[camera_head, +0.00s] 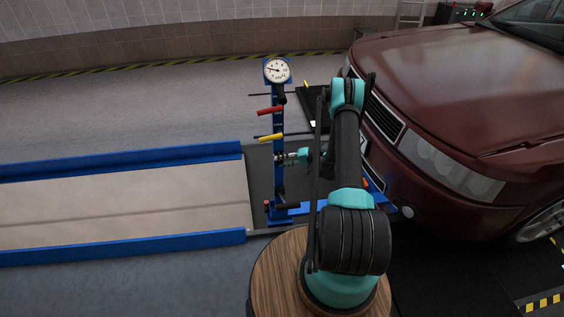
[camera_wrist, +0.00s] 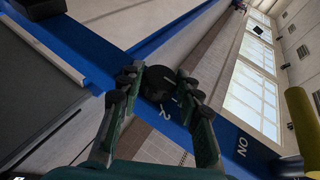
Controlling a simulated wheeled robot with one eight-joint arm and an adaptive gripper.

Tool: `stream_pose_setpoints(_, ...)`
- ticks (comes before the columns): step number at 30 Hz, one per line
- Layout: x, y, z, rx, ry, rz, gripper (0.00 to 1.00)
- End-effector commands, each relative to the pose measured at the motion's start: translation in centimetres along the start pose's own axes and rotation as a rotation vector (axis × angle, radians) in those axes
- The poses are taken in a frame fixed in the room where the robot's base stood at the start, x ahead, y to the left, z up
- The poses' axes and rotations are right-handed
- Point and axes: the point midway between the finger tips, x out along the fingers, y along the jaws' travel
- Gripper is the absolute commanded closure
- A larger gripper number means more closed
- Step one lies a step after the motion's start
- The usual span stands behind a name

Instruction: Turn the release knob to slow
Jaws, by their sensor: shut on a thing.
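The release knob (camera_wrist: 158,80) is a small round black knob on the blue post of the jack. In the wrist view it sits between my two fingertips, with white markings on the blue face beside it, partly hidden by the fingers. My gripper (camera_wrist: 160,86) is shut on the knob, one finger on each side. In the head view my gripper (camera_head: 288,158) reaches leftward to the blue post (camera_head: 279,180), below the yellow lever (camera_head: 269,137); the knob is too small to make out there. I cannot read which setting the knob points to.
A red lever (camera_head: 268,111) and a round pressure gauge (camera_head: 277,70) are higher on the post. White "ON" lettering (camera_wrist: 242,148) marks the blue post. A dark red car (camera_head: 470,110) stands close on the right. Blue rails (camera_head: 120,160) run to the left.

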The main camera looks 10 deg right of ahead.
Motion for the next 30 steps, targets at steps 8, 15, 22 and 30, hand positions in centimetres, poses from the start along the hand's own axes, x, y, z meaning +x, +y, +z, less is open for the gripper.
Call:
stream_pose_setpoints(8, -0.03, 0.03, -0.04, 0.011, 0.002, -0.027, 0.95)
stream_pose_setpoints(15, -0.03, 0.03, -0.05, 0.011, 0.003, -0.027, 0.95)
stream_pose_setpoints(22, -0.01, 0.04, -0.04, 0.01, 0.002, -0.026, 0.45)
stream_pose_setpoints(30, -0.07, 0.05, -0.03, 0.01, 0.002, -0.026, 0.45)
